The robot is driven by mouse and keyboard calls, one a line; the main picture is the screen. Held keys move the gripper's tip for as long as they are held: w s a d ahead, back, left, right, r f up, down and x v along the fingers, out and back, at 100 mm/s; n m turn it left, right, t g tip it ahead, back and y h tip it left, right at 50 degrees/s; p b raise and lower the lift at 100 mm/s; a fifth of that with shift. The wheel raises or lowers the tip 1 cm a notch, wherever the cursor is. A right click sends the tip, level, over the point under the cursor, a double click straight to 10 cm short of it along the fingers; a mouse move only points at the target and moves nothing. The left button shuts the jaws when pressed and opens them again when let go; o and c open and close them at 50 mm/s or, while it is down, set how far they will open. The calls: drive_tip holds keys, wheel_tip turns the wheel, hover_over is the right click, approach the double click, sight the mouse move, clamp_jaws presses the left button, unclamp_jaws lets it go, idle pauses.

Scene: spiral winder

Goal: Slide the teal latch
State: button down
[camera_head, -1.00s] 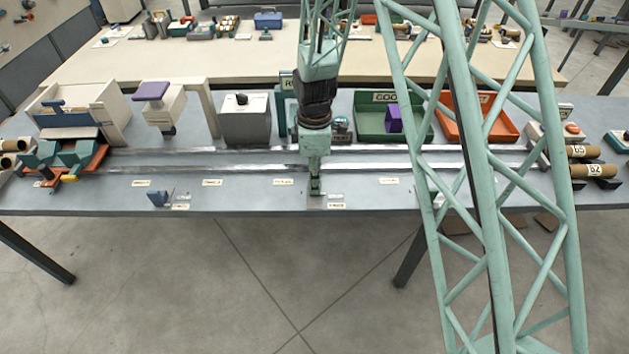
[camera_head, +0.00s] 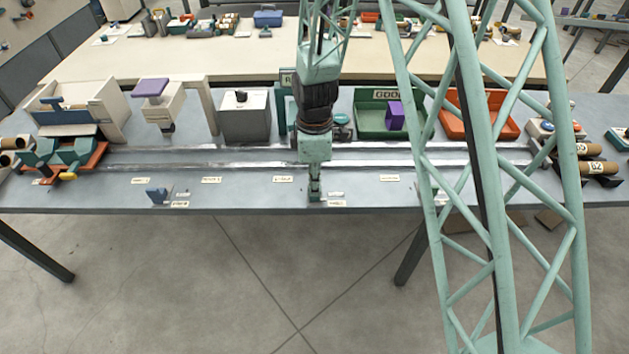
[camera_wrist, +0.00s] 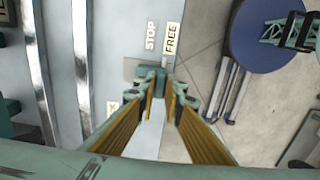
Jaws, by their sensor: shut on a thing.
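My gripper (camera_head: 315,194) points down at the front edge of the grey table, right of its middle label. In the wrist view my gripper (camera_wrist: 160,92) has its fingers closed together on a small teal piece, the teal latch (camera_wrist: 149,72). The latch sits by the table edge, beside two white labels, STOP (camera_wrist: 151,36) and FREE (camera_wrist: 172,39). The fingers hide most of the latch, and in the head view I cannot separate it from the fingertips.
Two metal rails (camera_head: 240,164) run along the table behind my gripper. A green bin (camera_head: 372,124) and an orange bin (camera_head: 497,126) stand behind the rails. Beyond the front edge is open floor.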

drive_tip(key=shift+s, duration=0.6)
drive_tip(key=c, duration=2.7)
unclamp_jaws()
drive_tip(key=shift+s, duration=0.1)
drive_tip(key=shift+r, duration=6)
